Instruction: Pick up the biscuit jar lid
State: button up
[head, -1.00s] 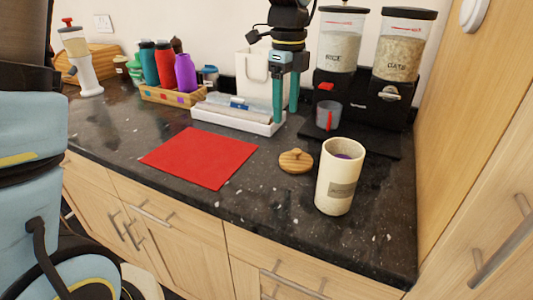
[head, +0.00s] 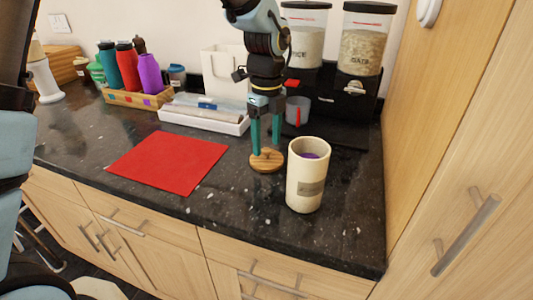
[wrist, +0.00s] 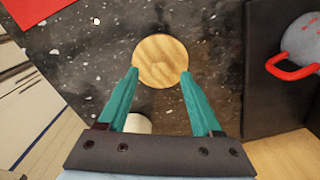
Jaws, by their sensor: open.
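The biscuit jar lid (head: 267,160) is a round wooden disc lying on the dark granite counter. The cream jar (head: 306,180) stands open to the right of the lid, with something purple inside.
A red mat (head: 168,161) lies to the left. A white tray (head: 204,120) with rolls sits behind, and a wooden rack (head: 150,100) holds bottles. Dispensers (head: 361,40) and a measuring cup (head: 297,110) stand at the back right. The counter front is clear.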

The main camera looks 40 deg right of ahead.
jog(key=shift+f, duration=0.75)
jog(key=shift+c, duration=0.4)
grip_shut()
